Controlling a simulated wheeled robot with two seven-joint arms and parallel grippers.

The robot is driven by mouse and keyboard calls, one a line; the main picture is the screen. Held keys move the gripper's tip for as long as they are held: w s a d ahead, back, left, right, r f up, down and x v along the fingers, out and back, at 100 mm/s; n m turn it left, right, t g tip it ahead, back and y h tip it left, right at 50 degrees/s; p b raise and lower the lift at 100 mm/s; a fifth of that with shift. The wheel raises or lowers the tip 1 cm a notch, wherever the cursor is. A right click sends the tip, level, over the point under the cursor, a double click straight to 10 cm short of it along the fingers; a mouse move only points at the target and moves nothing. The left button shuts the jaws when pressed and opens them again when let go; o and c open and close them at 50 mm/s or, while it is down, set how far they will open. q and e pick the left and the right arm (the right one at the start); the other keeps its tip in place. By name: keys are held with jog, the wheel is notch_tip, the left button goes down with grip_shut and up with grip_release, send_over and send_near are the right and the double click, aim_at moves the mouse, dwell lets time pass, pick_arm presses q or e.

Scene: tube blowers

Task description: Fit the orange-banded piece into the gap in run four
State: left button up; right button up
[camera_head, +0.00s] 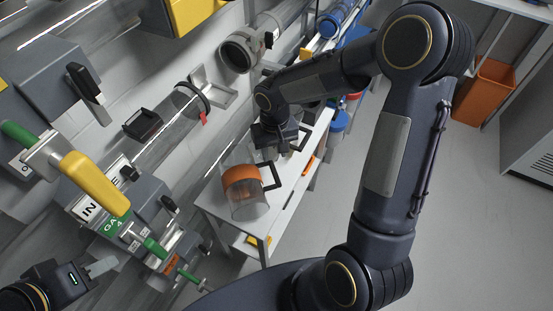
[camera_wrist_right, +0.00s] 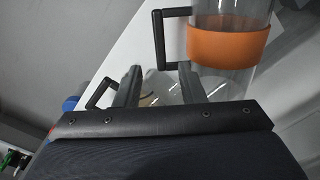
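The orange-banded piece (camera_head: 243,188) is a short clear tube with a wide orange band and a black handle. It stands on a white bench. It also shows at the upper right of the right wrist view (camera_wrist_right: 228,45). My right gripper (camera_head: 283,148) is just beyond it, low over the bench. In the wrist view its fingers (camera_wrist_right: 160,82) are apart, with the black handle just ahead and nothing gripped. A clear tube run (camera_head: 168,135) ends at a black ring; a gap with a metal bracket (camera_head: 212,88) separates it from a grey coupler (camera_head: 238,52). My left gripper (camera_head: 102,266) is at lower left; its opening is unclear.
A yellow lever (camera_head: 95,184), a green-and-white Gate 4 label (camera_head: 113,226) and green-handled fittings are at left. Another black handle (camera_wrist_right: 100,94) is near the right fingers. Blue items stand farther along the bench. An orange bin (camera_head: 485,92) stands on open floor.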

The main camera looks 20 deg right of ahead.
jog(key=s+r+t+y, duration=0.1)
jog(key=s+r+t, duration=0.1)
jog(key=s+r, duration=0.5)
jog(key=s+r+t+y, duration=0.2)
jog(key=s+r, duration=0.5)
jog(key=s, duration=0.6)
jog(key=shift+r+t+y, duration=0.3)
jog(key=shift+t, duration=0.5)
notch_tip(320, 180, up, 3)
jog(key=p, duration=0.3)
jog(key=shift+s, duration=0.1)
